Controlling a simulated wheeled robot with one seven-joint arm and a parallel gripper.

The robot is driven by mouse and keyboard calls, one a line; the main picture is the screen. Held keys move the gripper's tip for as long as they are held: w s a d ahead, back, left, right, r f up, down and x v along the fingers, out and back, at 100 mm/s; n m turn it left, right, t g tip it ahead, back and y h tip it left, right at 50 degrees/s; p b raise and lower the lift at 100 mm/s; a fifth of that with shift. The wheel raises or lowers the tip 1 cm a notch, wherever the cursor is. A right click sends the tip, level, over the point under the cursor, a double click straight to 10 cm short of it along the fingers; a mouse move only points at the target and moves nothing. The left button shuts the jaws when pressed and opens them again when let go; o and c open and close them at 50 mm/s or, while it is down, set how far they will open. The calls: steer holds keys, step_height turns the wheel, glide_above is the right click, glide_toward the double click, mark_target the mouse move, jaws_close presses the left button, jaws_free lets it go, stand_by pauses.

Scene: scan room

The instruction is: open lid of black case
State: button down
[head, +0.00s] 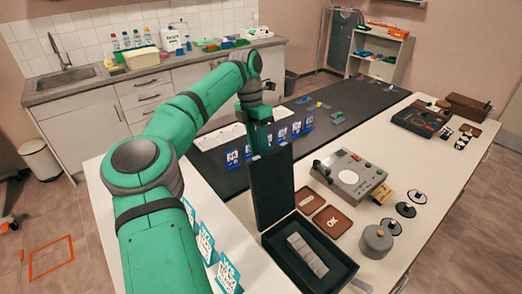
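The black case (334,283) stands on the near end of the white table. Its lid (272,187) is raised and stands about upright at the back edge of the base. Light grey blocks (307,255) lie inside the open base. My green arm reaches in from the lower left, and my gripper (258,140) points down at the lid's top edge. The fingertips are small and partly hidden by the lid, so I cannot tell whether they touch it or are open or shut.
Brown trays (332,221), a grey control box (350,178) and a grey round container (376,241) stand right of the case. Blue-and-white cards (228,274) stand left of it. A dark mat (350,99) with small items lies farther back.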

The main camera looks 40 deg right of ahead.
steer(key=shift+w+a+f, duration=0.35)
steer(key=shift+w+f, duration=0.15)
steer(key=shift+w, duration=0.1)
steer(key=c, duration=1.8)
jaws_free()
steer(key=shift+c, duration=0.2)
steer(key=shift+o, duration=0.5)
steer(key=shift+w+f, duration=0.1)
steer(key=shift+w, duration=0.05)
steer(key=shift+c, duration=0.3)
steer(key=shift+d+r, duration=0.1)
steer(key=shift+r, duration=0.1)
steer(key=v, duration=0.9)
steer(key=shift+d+r, duration=0.15)
steer(key=shift+r, duration=0.3)
steer(key=shift+c, duration=0.2)
steer(key=shift+r, duration=0.5)
